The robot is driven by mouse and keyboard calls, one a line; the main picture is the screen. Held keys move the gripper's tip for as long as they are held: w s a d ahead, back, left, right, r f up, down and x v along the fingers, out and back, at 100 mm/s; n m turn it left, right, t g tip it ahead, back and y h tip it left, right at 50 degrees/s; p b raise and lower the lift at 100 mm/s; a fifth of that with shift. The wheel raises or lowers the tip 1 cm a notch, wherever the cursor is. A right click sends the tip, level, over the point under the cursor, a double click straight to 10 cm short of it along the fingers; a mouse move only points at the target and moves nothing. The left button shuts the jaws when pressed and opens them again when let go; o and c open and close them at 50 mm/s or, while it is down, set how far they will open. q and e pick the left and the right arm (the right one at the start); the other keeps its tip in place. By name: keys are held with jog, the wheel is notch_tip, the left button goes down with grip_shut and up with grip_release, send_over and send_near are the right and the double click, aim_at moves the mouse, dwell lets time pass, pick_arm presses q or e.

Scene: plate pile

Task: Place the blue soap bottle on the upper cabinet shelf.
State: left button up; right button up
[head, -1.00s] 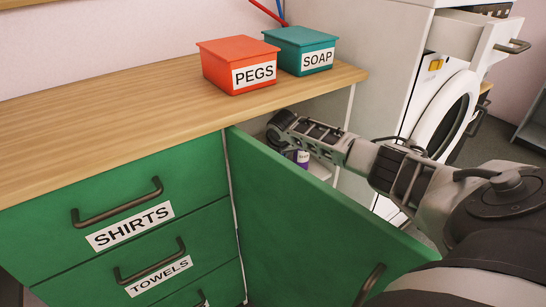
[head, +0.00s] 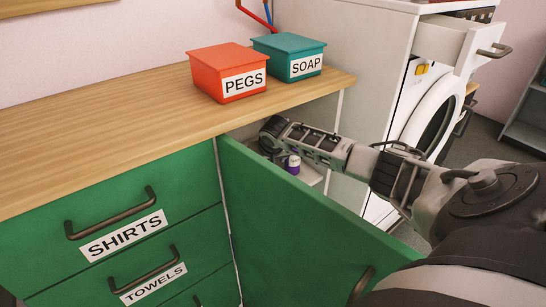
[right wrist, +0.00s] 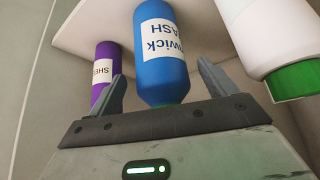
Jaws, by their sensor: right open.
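The blue soap bottle (right wrist: 160,50) shows in the right wrist view with a white label. Its narrower end points down in that picture. My right gripper (right wrist: 161,78) is open, with one finger on each side of the bottle's lower part in that picture; I cannot tell whether they touch it. In the head view my right arm reaches over the open green door (head: 285,220) into the cabinet; the fingertips and blue bottle are hidden there. The upper shelf cannot be made out clearly. My left gripper is not in view.
A purple bottle (right wrist: 103,75) and a white bottle with a green cap (right wrist: 268,30) flank the blue one closely. The orange PEGS box (head: 227,73) and teal SOAP box (head: 289,57) stand on the wooden counter (head: 110,120). A washing machine (head: 425,115) stands right.

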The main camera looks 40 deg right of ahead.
pick_arm(q)
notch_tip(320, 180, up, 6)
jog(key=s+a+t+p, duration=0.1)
jog(key=p, duration=0.1)
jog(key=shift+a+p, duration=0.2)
jog(key=shift+p, duration=0.15)
pick_arm(e)
jog(key=s+a, duration=0.5)
jog(key=s, duration=0.4)
jog(key=shift+s, duration=0.25)
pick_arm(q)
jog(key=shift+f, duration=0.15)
